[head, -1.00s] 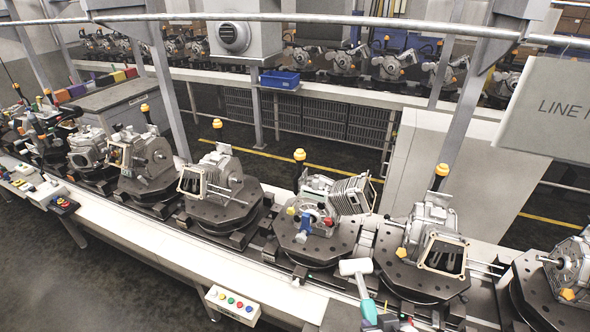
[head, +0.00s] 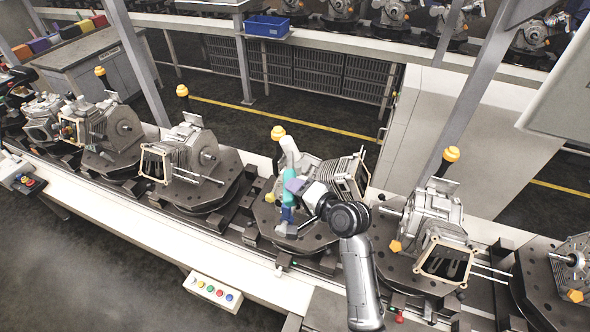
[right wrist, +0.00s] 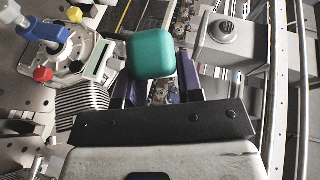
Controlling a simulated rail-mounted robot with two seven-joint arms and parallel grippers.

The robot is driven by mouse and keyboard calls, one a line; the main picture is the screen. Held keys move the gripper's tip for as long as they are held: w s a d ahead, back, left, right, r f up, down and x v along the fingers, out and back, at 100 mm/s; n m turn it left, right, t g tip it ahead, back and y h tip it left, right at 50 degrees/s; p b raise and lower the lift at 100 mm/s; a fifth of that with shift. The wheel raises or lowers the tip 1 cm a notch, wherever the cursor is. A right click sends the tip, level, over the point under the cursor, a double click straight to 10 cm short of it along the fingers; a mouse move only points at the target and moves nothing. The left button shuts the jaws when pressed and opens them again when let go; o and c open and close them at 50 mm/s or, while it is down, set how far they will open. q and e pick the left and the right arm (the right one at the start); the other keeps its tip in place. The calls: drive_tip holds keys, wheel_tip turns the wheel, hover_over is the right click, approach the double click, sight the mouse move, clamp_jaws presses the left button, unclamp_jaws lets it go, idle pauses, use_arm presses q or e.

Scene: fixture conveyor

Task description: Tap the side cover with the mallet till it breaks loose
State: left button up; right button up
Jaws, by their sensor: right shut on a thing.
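The side cover (right wrist: 72,62) is a light plate with red and yellow knobs and a blue-handled tool, on the left in that view. In the head view my gripper and the mallet hide most of it. I cannot tell whether the mallet touches anything. My left gripper is not in view.
The middle engine (head: 349,178) stands on a dark round fixture plate (head: 310,243). An orange-topped post (head: 277,134) rises behind it. Other engines stand on fixtures along the line at both sides. A button box (head: 213,291) is on the front edge.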

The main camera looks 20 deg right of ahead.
sight(296, 176)
drive_tip(key=w+m+t, duration=0.1)
drive_tip(key=w+r+m+t, duration=0.1)
drive_tip(key=w+d+m+t, duration=0.1)
drive_tip(key=shift+w+r, duration=0.4)
drive_tip(key=shift+w+d+r+m+t, duration=0.2)
drive_tip(key=shift+w+m+t, duration=0.1)
drive_tip(key=shift+w+m, duration=0.2)
